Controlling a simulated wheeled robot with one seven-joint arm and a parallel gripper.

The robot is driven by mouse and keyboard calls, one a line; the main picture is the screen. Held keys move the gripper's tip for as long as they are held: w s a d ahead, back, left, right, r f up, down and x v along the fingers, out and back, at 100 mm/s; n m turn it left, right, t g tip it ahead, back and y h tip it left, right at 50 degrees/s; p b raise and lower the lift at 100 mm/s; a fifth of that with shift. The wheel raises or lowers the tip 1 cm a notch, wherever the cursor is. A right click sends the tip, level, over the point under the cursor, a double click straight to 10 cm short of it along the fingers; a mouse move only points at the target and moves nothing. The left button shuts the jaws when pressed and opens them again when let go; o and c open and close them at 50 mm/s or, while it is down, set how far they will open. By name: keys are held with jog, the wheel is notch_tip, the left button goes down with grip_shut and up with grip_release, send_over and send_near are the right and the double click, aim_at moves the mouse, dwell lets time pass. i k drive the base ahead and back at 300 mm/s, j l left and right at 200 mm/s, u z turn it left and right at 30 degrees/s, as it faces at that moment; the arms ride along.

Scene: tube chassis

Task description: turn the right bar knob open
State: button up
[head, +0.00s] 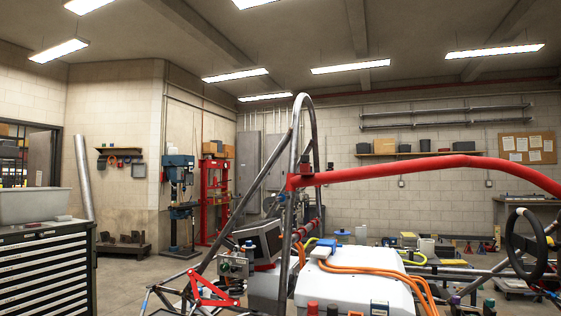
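The tube chassis (303,140) stands in front of me, with a tall grey hoop and a red bar (400,169) running from the hoop to the right edge. A small dark fitting (330,165) sits on the hoop side by the red bar, and a small bluish one (282,197) sits just below the bar's left end. Red-topped and dark-topped knob-like parts (313,308) show at the bottom edge. I cannot tell which of these, if any, is the right bar knob. My gripper is not in this view.
A white box (350,283) with orange cables lies inside the chassis. A black steering wheel (526,244) is at right. A dark drawer cabinet (45,270) stands at left. A blue drill press (178,200) and red press (215,195) stand behind. Floor shows between cabinet and chassis.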

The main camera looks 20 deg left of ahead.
aim_at(304, 159)
jog(key=j+z, duration=0.1)
jog(key=j, duration=0.35)
jog(key=k+j, duration=0.1)
jog(key=j, duration=0.4)
jog(key=j+z, duration=0.15)
jog(key=j, duration=0.3)
jog(key=k+j, duration=0.15)
jog(key=j, duration=0.3)
jog(key=j+z, duration=0.15)
jog(key=j, duration=0.3)
jog(key=k+j+z, duration=0.1)
jog(key=j, duration=0.35)
jog(key=k+j+z, duration=0.1)
jog(key=j, duration=0.4)
jog(key=j+z, duration=0.1)
jog(key=j, duration=0.35)
jog(key=k+j+z, duration=0.1)
jog(key=j, duration=0.4)
jog(key=k+j+z, duration=0.1)
jog(key=j, duration=0.35)
jog(key=i+j+z, duration=0.2)
jog(key=j, duration=0.45)
jog(key=j+z, duration=0.15)
jog(key=j, duration=0.45)
